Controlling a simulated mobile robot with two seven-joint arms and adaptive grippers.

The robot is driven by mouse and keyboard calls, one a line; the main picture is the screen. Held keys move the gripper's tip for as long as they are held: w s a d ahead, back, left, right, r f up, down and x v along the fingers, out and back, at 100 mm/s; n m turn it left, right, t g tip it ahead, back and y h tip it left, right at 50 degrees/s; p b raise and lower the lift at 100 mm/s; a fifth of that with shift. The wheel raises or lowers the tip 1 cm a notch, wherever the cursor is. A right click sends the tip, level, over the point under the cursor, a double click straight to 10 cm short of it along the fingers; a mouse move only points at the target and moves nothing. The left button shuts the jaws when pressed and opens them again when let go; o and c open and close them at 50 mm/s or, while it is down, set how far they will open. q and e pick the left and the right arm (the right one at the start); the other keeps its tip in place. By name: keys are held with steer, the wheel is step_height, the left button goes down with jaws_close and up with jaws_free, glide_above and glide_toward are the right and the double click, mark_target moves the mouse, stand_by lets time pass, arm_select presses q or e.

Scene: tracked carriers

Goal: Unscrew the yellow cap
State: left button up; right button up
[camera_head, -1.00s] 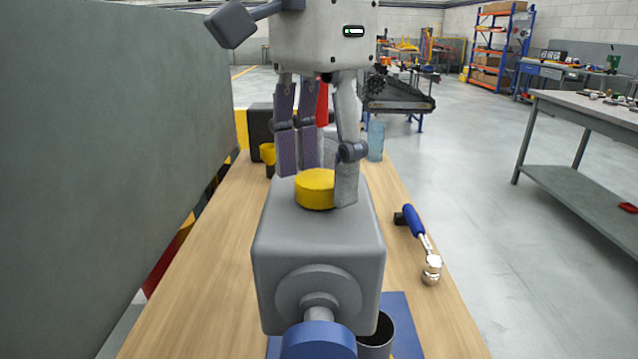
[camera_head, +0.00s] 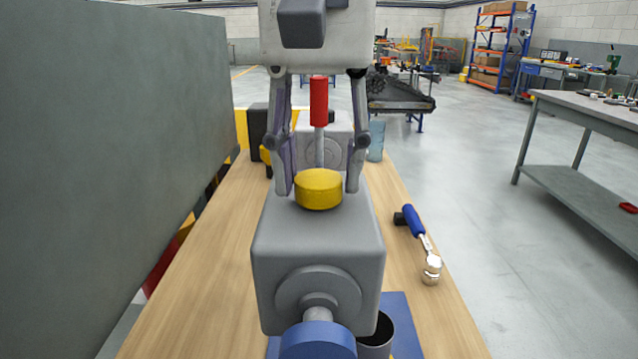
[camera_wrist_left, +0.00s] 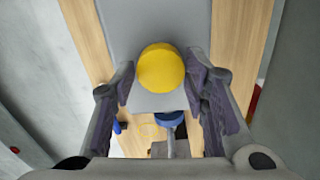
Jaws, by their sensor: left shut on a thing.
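The yellow cap (camera_head: 319,190) is a short round disc on top of a grey block-shaped housing (camera_head: 318,245). It also shows in the left wrist view (camera_wrist_left: 161,68), where the cap sits between the two finger pads. My left gripper (camera_head: 321,186) comes down from above, one finger on each side of the cap, and is shut on it. The cap rests level on the housing's top face. Whether its thread is loose cannot be seen. My right gripper is in neither view.
A blue-handled hammer-like tool (camera_head: 420,240) lies on the wooden bench (camera_head: 205,285) to the right. A red-handled tool (camera_head: 319,100) stands behind the cap. A dark cup (camera_head: 376,338) stands on a blue mat at the front. A tall grey panel (camera_head: 110,150) rises at the left.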

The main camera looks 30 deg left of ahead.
arm_select(q)
steer(key=n, duration=0.5)
steer(key=shift+n, duration=0.3)
steer(key=n, duration=0.3)
steer(key=shift+n, duration=0.3)
steer(key=shift+f+n, duration=0.1)
steer(key=shift+n, duration=0.3)
steer(key=n, duration=0.5)
steer(key=shift+n, duration=0.4)
steer(key=shift+r+n, duration=0.2)
steer(key=shift+n, duration=0.7)
steer(key=shift+c, duration=1.6)
steer(key=shift+r, duration=0.1)
